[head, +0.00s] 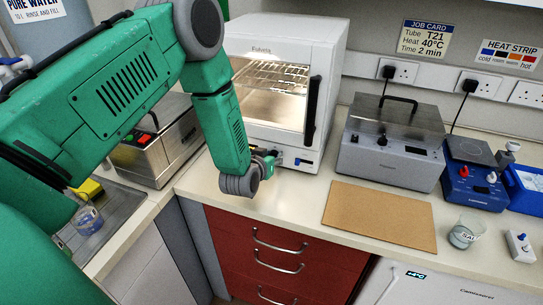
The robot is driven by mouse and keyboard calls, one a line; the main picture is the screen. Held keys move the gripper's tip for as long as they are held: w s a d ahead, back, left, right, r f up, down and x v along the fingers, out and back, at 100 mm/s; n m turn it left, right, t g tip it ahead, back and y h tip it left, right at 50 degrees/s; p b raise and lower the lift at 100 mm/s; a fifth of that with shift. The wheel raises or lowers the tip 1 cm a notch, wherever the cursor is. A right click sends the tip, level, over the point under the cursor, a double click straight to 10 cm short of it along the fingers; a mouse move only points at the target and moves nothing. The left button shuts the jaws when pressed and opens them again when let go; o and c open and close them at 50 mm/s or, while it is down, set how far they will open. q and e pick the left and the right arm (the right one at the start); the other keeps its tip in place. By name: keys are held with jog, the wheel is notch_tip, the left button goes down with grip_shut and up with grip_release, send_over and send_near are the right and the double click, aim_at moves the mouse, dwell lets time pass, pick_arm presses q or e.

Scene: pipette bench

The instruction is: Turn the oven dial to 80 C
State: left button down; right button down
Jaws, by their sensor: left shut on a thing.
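The oven (337,62) is a white box with a glass front, a wire rack inside and a black upright handle (312,109). It stands at the back of the bench, left of centre. My left gripper (274,160) is at the left part of the strip below the oven's glass. It is shut on the oven dial, which is mostly hidden behind the gripper and wrist. A small display and a blue mark show on the strip just right of it. The dial's setting cannot be read. My right gripper is not in view.
A grey lidded bath (392,155) stands right of the oven, with a brown board (380,214) before it. Further right are a blue hotplate (470,186), a beaker (465,232) and a small white device (520,246). A metal box (155,150) and sink lie left.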

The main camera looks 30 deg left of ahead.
pick_arm(q)
jog(key=shift+s+d+f+m+g+y, duration=0.1)
jog(key=shift+d+f+m+g+y, duration=0.1)
jog(key=shift+m+y, duration=0.25)
jog(key=shift+s+d+f+m+g+y, duration=0.1)
jog(key=shift+f+m+y, duration=0.15)
jog(key=shift+m, duration=0.3)
jog(key=shift+m+y+b, duration=0.8)
jog(key=shift+m+y, duration=0.1)
jog(key=shift+m, duration=0.4)
jog(key=c, duration=1.3)
grip_release()
jog(key=shift+w+r, duration=0.15)
jog(key=shift+w, duration=0.05)
jog(key=shift+s+d+r, duration=0.15)
jog(key=shift+s+r, duration=0.1)
jog(key=shift+s, duration=0.05)
jog(key=v, duration=1.1)
jog(key=shift+d+f, duration=0.1)
jog(key=shift+d, duration=0.1)
